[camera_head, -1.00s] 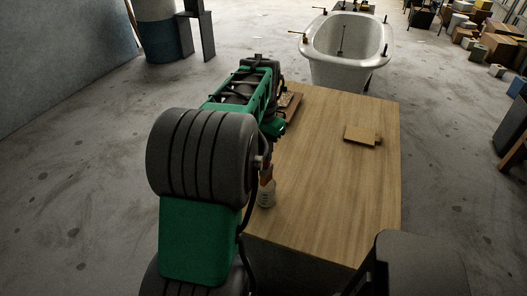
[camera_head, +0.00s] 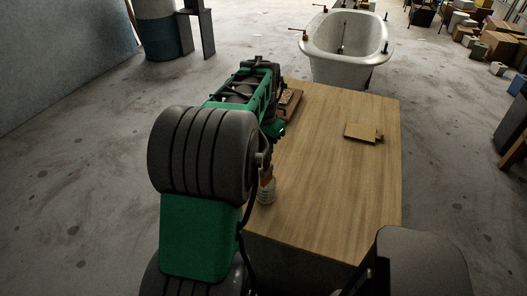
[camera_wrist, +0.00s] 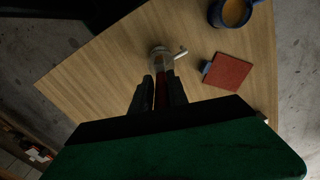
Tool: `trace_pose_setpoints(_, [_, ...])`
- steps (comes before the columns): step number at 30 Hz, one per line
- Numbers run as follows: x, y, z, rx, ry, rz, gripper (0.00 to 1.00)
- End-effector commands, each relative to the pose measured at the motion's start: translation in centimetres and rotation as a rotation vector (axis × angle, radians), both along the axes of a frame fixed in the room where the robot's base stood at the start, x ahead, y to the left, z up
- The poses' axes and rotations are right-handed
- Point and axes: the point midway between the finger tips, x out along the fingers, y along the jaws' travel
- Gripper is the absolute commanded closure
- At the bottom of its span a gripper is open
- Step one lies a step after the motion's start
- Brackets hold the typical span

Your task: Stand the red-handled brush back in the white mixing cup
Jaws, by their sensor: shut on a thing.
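My gripper (camera_wrist: 162,82) is shut on the red-handled brush (camera_wrist: 162,94), whose dark red handle shows between the two dark fingers in the wrist view. Just beyond the fingertips is a small pale round thing (camera_wrist: 159,54), which looks like the white mixing cup, with a short pale piece sticking out to its right. The far end of the brush overlaps it in the picture. I cannot tell whether the brush is inside it, above it or touching it. In the head view my arm hides the gripper, brush and cup.
The wrist view shows a blue mug (camera_wrist: 232,13) and a reddish square block (camera_wrist: 229,72). A white tub (camera_head: 345,48) stands beyond the table.

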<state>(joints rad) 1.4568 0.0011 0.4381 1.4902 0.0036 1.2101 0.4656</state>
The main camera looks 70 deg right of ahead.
Motion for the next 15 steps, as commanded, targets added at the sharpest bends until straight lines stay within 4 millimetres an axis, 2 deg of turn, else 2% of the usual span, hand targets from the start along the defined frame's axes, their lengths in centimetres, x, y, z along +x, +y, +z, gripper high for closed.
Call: trace_pose_setpoints(15, [0.0,0.0,-1.6,-0.001,0.000,0.000,1.00])
